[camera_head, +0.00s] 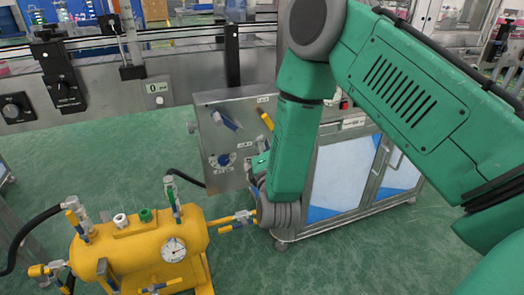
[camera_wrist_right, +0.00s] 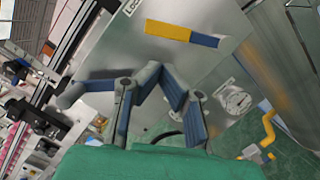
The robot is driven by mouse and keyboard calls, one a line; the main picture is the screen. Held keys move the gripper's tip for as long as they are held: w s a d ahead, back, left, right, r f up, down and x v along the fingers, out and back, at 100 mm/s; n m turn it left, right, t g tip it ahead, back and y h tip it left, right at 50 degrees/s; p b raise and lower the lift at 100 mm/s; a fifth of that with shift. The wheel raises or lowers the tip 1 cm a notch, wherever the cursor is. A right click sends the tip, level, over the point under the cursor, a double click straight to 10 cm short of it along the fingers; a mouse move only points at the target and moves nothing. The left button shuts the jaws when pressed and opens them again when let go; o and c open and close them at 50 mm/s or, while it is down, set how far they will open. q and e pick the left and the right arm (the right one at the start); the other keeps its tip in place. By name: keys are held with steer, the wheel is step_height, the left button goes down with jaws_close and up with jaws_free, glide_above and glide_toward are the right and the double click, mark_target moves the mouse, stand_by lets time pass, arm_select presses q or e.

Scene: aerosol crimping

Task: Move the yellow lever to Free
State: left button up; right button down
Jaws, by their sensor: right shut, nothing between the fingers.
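The yellow lever (camera_head: 267,121) is on the upper right of the grey metal panel (camera_head: 215,140), partly beside my right forearm. In the right wrist view the lever (camera_wrist_right: 168,31) is a yellow bar with a blue end, near a partly cut-off label beginning "Loc". My right gripper (camera_wrist_right: 162,78) is shut and empty, below the lever in that view and apart from it. In the head view my right arm covers much of the panel's right side, and only a bit of the right gripper (camera_head: 259,170) shows. My left gripper is out of view.
A yellow tank (camera_head: 140,250) with a gauge and hoses stands at the lower left. A glass-doored cabinet (camera_head: 340,180) is behind my arm.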

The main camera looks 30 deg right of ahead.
mark_target(259, 120)
steer(key=b+x, duration=0.1)
steer(key=x, duration=0.4)
steer(key=shift+d+f, duration=0.15)
steer(key=shift+d, duration=0.1)
steer(key=shift+w+d, duration=0.2)
steer(key=shift+d, duration=0.05)
steer(key=shift+a, duration=0.35)
steer(key=shift+w, duration=0.1)
